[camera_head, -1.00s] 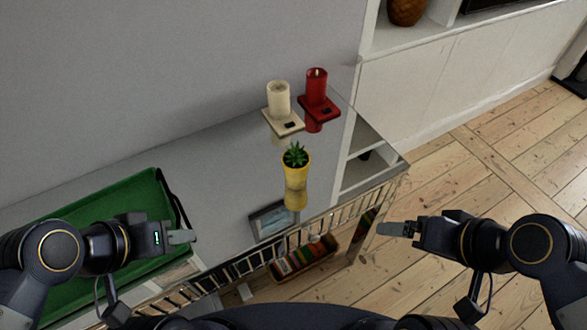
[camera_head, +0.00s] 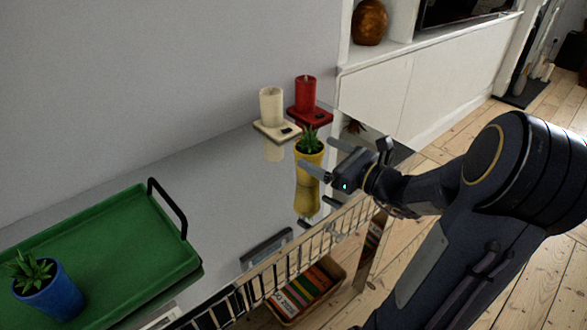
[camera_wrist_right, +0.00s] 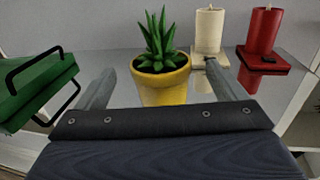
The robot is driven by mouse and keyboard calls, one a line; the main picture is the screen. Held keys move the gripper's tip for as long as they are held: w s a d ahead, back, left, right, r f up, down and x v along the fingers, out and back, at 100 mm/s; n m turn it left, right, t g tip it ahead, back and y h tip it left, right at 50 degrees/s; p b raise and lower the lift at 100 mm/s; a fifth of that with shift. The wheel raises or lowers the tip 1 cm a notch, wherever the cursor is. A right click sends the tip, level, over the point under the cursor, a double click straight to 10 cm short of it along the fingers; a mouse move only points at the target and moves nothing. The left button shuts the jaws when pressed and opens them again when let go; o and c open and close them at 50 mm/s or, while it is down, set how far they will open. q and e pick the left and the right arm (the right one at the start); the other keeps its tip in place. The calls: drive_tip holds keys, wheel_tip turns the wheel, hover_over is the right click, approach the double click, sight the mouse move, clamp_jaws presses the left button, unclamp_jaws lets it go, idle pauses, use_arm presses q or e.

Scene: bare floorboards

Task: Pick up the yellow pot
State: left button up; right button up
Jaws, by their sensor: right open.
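The yellow pot (camera_head: 305,158) holds a green spiky plant and stands upright on the glossy grey top of a shelf unit, with its reflection below it. My right gripper (camera_head: 315,153) reaches in from the right, open, with its fingertips close to the pot. In the right wrist view, the yellow pot (camera_wrist_right: 164,88) appears centred between the two spread fingers (camera_wrist_right: 160,68). I cannot tell whether either finger touches it. The lower part of the pot is hidden there by the gripper body. My left gripper is out of view.
A cream candle (camera_head: 271,106) and a red candle (camera_head: 306,93) stand on small bases just behind the pot. A green tray (camera_head: 120,240) with a black handle lies at left, with a blue pot (camera_head: 50,292) at its near end. A railing runs along the front edge.

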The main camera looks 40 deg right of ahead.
sight(297, 143)
drive_tip(key=x, duration=0.6)
drive_tip(key=shift+f+b, duration=0.2)
drive_tip(key=shift+b, duration=0.1)
drive_tip(key=c, duration=1.4)
